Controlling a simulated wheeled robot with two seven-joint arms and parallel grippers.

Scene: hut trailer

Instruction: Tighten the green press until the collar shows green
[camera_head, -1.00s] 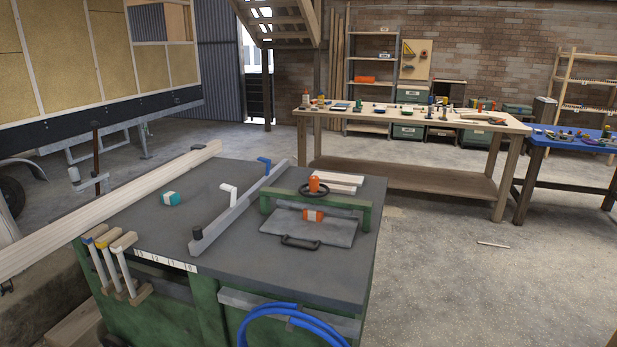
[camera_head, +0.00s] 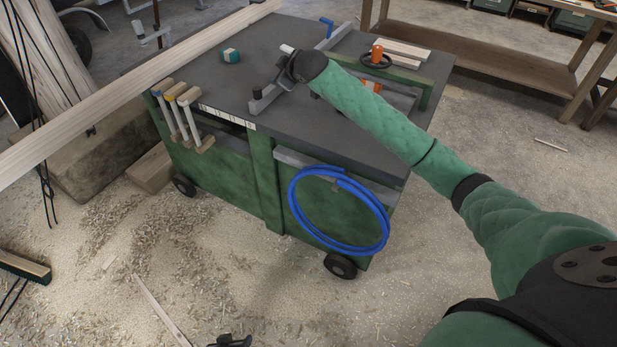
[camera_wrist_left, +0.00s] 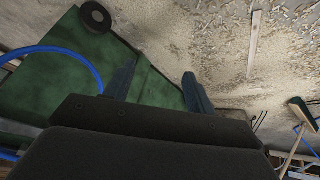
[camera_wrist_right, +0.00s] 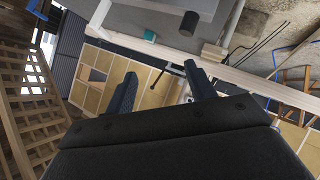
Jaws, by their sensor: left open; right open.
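The green press (camera_head: 427,95) stands on the grey bench top, a green bridge with a black handwheel (camera_head: 375,62) and an orange collar (camera_head: 377,50). An orange block (camera_head: 370,86) shows under the bridge, partly hidden by my right arm. My right gripper (camera_head: 289,55) is over the bench, left of the press, mostly hidden behind its wrist; its open, empty jaws show in the right wrist view (camera_wrist_right: 159,70). My left gripper (camera_head: 231,340) is at the bottom edge, low in front of the bench, open and empty in the left wrist view (camera_wrist_left: 158,72).
A grey fence (camera_head: 290,75) crosses the bench top. Pale boards (camera_head: 405,49) lie behind the press. A long beam (camera_head: 140,75) runs along the left. A blue hose (camera_head: 296,212) hangs at the front. Floor at right is mostly clear.

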